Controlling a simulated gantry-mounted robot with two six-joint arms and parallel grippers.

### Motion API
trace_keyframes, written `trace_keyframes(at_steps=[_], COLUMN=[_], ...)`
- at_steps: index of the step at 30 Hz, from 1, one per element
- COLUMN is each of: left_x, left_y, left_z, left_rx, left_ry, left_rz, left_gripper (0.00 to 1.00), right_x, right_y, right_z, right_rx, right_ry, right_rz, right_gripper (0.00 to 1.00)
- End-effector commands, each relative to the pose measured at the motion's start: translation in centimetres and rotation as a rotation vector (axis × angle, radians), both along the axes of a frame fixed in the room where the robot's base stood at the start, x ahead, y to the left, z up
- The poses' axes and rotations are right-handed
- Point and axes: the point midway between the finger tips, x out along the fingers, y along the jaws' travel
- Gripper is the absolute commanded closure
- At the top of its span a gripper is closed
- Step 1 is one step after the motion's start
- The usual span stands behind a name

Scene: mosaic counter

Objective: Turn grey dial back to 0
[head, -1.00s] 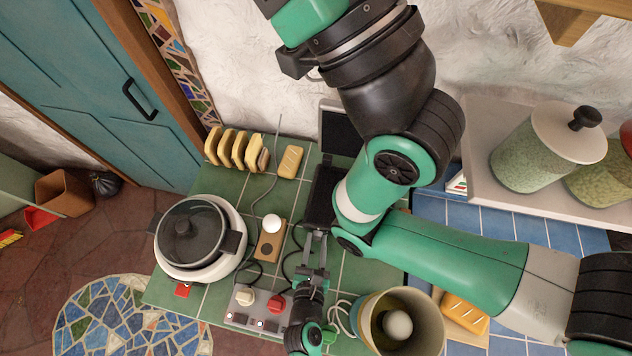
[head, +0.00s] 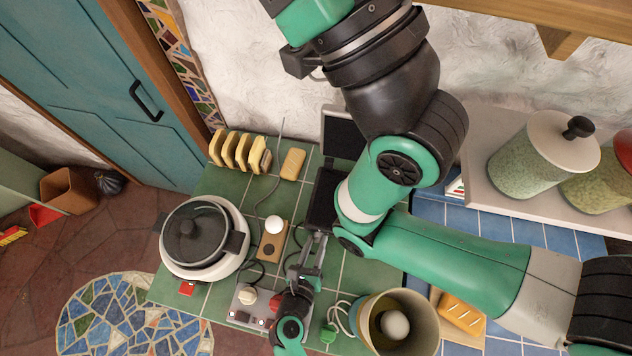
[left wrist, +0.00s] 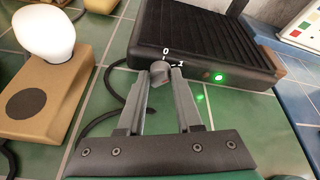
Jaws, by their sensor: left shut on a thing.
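The black appliance (head: 322,190) stands on the green tiles, partly behind my arm in the head view. In the left wrist view its front (left wrist: 240,80) has a lit green light and white marks 0 and 1. The small grey dial (left wrist: 154,74) sits at that front, beside the marks. My left gripper (head: 320,238) is shut on the dial, its two fingers (left wrist: 160,80) around it in the left wrist view. The fingers partly hide the dial, and I cannot tell which mark it points to. In the head view the dial is hidden. My right gripper is not in view.
A wooden block (head: 265,250) with a white bulb and a white cooker (head: 218,265) stand to the left. A panel (head: 243,320) with knobs lies by my left wrist. A beige bucket (head: 425,325) stands to the right. Cables cross the tiles.

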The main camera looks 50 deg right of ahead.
Motion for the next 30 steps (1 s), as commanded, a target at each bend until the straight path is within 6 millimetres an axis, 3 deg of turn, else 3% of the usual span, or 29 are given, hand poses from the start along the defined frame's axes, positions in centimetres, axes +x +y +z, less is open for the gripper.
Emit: trace_keyframes(at_steps=[1, 2, 6, 7, 23, 30], left_x=[0.0, 0.0, 0.0, 0.0, 0.0, -0.4], left_y=[0.0, 0.0, 0.0, 0.0, 0.0, -0.2], left_z=[-0.1, -0.1, -0.1, -0.1, -0.1, -0.4], left_rx=[0.001, 0.001, 0.001, 0.001, 0.005, 0.099], left_ry=[0.001, 0.001, 0.0, -0.001, -0.009, -0.203], left_rz=[0.001, 0.002, 0.002, 0.0, 0.0, -0.004], left_gripper=[1.0, 0.64, 0.39, 0.37, 0.37, 0.37], right_x=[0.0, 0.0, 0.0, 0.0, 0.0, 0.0], right_y=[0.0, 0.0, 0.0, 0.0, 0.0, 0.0], right_z=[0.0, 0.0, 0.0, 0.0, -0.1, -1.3], right_rx=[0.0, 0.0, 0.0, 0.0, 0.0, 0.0], right_ry=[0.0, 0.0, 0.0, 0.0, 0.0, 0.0], right_rz=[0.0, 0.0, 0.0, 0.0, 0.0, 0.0], right_gripper=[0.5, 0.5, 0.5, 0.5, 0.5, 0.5])
